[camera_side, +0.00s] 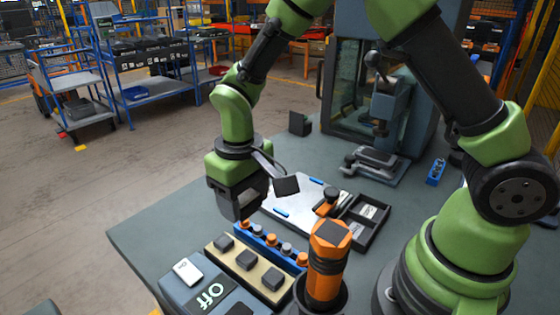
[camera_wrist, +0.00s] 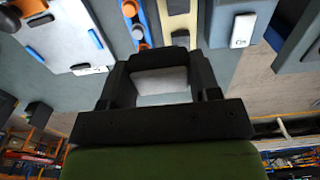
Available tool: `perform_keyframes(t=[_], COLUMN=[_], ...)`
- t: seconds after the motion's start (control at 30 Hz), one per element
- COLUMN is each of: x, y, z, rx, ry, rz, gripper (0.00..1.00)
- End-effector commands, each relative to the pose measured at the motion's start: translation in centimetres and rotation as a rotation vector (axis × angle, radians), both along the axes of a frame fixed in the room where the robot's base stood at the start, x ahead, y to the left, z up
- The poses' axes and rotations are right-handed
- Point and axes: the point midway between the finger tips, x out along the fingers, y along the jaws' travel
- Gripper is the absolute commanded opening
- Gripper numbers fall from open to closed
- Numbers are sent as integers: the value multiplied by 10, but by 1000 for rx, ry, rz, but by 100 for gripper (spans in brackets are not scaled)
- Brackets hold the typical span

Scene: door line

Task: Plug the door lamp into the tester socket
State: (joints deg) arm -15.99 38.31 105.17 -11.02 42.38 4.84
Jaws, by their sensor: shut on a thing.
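My gripper (camera_side: 240,212) is dark and hangs at the end of the green arm, above the table's left part. In the wrist view my gripper (camera_wrist: 160,82) is shut around a pale grey, block-like thing (camera_wrist: 160,80), which I take to be the door lamp. A grey-blue tester box (camera_side: 235,300) with an "OFF" display and a white switch (camera_side: 187,270) stands at the front, below and apart from the gripper. The white switch also shows in the wrist view (camera_wrist: 243,30). I cannot make out the socket opening.
A beige strip (camera_side: 222,241) with dark blocks and a blue rack (camera_side: 262,246) of orange and grey parts lie beside the tester. A white panel (camera_side: 300,205) and a black tray (camera_side: 370,232) lie behind. An orange-black upright tool (camera_side: 326,265) stands in front. The table's left edge is clear.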

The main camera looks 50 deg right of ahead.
Motion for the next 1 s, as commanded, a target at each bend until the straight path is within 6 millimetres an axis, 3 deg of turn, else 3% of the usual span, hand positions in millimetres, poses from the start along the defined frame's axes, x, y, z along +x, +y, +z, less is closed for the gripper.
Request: perform_keyframes(t=[0.03,0.1,0.3,0.57,1.0], x=[-12,-28,-68,-85,-85], y=[25,51,99,115,114], z=[0,0,0,-5,-47], rx=[-1,-1,0,-1,-2], ry=[2,1,1,1,3], rz=[17,16,7,-3,-4], gripper=[28,28,28,28,28])
